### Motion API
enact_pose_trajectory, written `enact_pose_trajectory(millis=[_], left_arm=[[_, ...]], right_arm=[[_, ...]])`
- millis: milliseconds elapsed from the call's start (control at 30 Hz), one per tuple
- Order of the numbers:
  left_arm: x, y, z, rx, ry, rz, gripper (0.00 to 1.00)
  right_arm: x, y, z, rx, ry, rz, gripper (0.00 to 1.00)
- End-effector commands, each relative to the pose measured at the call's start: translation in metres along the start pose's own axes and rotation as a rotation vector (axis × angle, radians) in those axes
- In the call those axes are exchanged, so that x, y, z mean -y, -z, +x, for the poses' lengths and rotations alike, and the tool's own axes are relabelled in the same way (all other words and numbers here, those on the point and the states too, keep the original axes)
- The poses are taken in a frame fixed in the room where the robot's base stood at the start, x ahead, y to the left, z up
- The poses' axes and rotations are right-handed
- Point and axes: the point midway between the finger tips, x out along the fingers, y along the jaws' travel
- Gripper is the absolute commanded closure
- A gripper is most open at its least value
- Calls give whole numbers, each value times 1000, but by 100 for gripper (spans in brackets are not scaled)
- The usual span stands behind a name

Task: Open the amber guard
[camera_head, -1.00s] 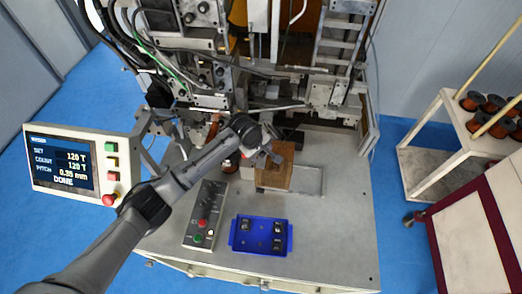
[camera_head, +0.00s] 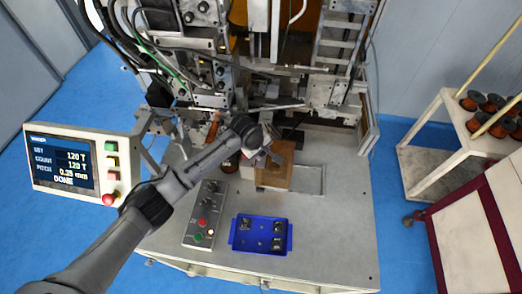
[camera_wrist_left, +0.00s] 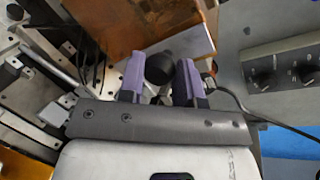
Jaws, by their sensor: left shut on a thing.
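The amber guard (camera_head: 274,172) shows in the head view as a brownish amber panel at the front of the winder. In the left wrist view the amber panel (camera_wrist_left: 140,22) stands at the top, just beyond the fingers. My left gripper (camera_head: 276,159) reaches over from the left to the guard's upper part. In the left wrist view its two purple fingers (camera_wrist_left: 160,75) are shut on a dark round knob (camera_wrist_left: 160,67). How the knob joins the guard is hard to see. My right gripper is in neither view.
A blue tray (camera_head: 234,237) with small dark parts sits in front. A button panel (camera_head: 204,212) lies beside my left arm. A screen box (camera_head: 110,148) stands at left. A cart with copper spools (camera_head: 470,102) is at right. The front right of the worktable is clear.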

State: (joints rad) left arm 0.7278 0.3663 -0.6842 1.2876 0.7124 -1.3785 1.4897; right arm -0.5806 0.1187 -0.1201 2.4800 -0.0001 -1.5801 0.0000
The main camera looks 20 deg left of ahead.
Motion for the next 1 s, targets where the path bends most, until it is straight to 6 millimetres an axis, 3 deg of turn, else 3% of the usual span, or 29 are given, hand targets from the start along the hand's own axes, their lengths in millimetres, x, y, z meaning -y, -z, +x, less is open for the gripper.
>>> enact_pose_trajectory(millis=[100, 367, 700, 1000], left_arm=[[0, 0, 0, 0, 1, 0, 100], [-6, -6, 0, 2, 0, 0, 100], [-61, -65, 21, 5, 1, -1, 100], [-81, -86, 29, 1, 2, 0, 100]], right_arm=[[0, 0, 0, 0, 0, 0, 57], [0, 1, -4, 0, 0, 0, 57], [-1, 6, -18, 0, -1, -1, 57], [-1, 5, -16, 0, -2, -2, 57]])
